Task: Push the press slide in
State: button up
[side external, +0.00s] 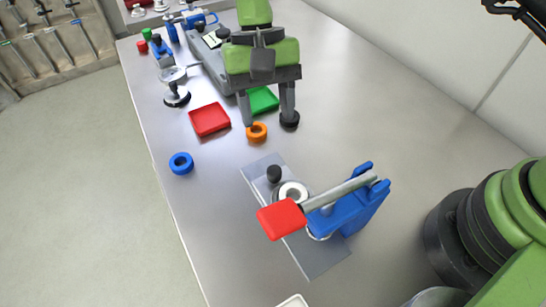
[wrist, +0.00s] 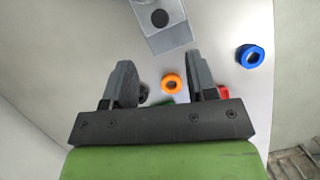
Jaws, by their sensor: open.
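The press has a blue frame (side external: 350,212) with a grey lever and a red handle (side external: 282,219), standing on a grey base plate (side external: 322,262). Its grey slide (side external: 258,170) sticks out towards my gripper and has an upright black knob (side external: 273,173). A white ring (side external: 291,187) lies behind the knob, partly hidden by the handle. The slide also shows at the top of the wrist view (wrist: 172,38). My gripper (side external: 267,106) is open and empty, fingers pointing down, apart from the slide on its knob side.
An orange ring (side external: 256,132) lies between my gripper and the slide. A red pad (side external: 210,119), green pad (side external: 263,99), black ring (side external: 289,121) and blue ring (side external: 181,163) lie nearby. More equipment stands at the far end. Table right of the press is clear.

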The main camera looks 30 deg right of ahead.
aim_at(274, 169)
jog(key=x, duration=0.9)
jog(key=shift+s+f, duration=0.25)
jog(key=shift+f, duration=0.1)
grip_shut()
